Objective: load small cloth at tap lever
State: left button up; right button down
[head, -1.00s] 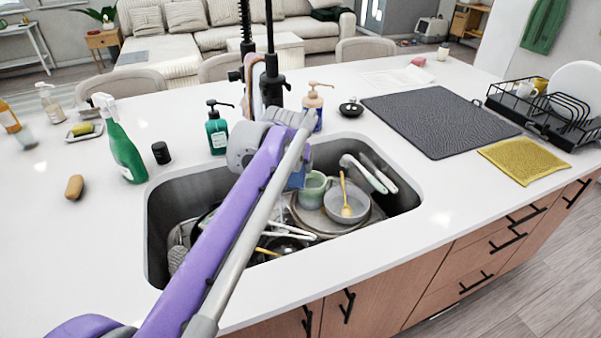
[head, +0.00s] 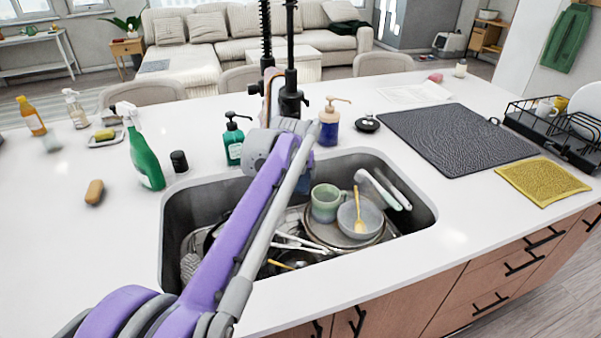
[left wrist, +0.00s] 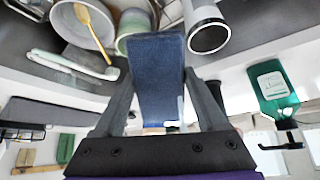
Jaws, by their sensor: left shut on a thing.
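A blue cloth (left wrist: 157,80) is between the fingers of my left gripper (left wrist: 160,98), which is shut on it. The fingertips are hidden there. The black tap (head: 290,95) stands behind the sink, just beyond my gripper. I cannot clearly make out its lever. My right gripper is not in view.
The sink (head: 405,185) holds the mug, a grey bowl (head: 366,222) with a yellow spoon, and several utensils. A dark mat (head: 455,140) lies right.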

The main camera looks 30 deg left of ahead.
pick_arm(q)
jog(key=s+d, duration=0.4)
jog(key=d, duration=0.2)
jog(key=shift+s+d, duration=0.2)
jog(key=shift+d, duration=0.2)
dwell(0.5)
dwell(1.1)
jog(key=s+d+r+p, duration=0.2)
jog(key=d+r+p, duration=0.2)
jog(key=shift+s, duration=0.3)
jog(key=shift+s+d+f, duration=0.1)
dwell(0.6)
